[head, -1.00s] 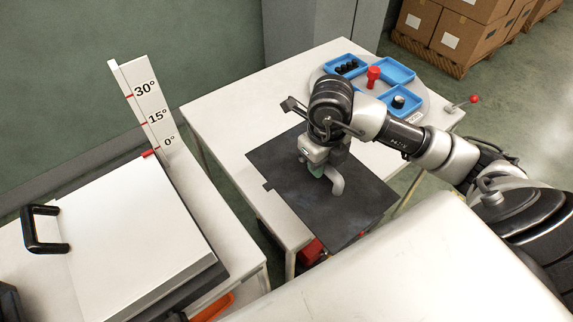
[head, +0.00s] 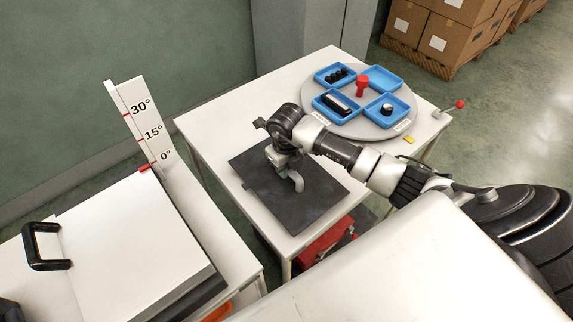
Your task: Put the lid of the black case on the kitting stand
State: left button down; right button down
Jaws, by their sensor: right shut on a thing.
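A flat dark panel (head: 313,205), which looks like the lid, lies level over the near left part of the white stand (head: 213,128). A light grey curved handle (head: 297,181) rises from its middle. My right gripper (head: 284,172) is shut on the panel at this handle, pointing down; its fingertips are partly hidden. The panel is on the top or just above it; I cannot tell which. I cannot make out an open black case. My left gripper is out of view.
A round grey turntable (head: 352,126) with blue trays (head: 380,78) and a red knob (head: 362,85) stands at the back of the stand. A red-tipped lever (head: 460,104) sticks out right. Left is a white slab (head: 135,245) with a black handle (head: 40,247) and angle scale (head: 146,125).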

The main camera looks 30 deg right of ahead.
jog(key=shift+f, duration=0.2)
jog(key=c, duration=1)
grip_release()
jog(key=shift+r, duration=0.25)
notch_tip(320, 180, up, 12)
jog(key=shift+f+b, duration=0.15)
jog(key=shift+b, duration=1)
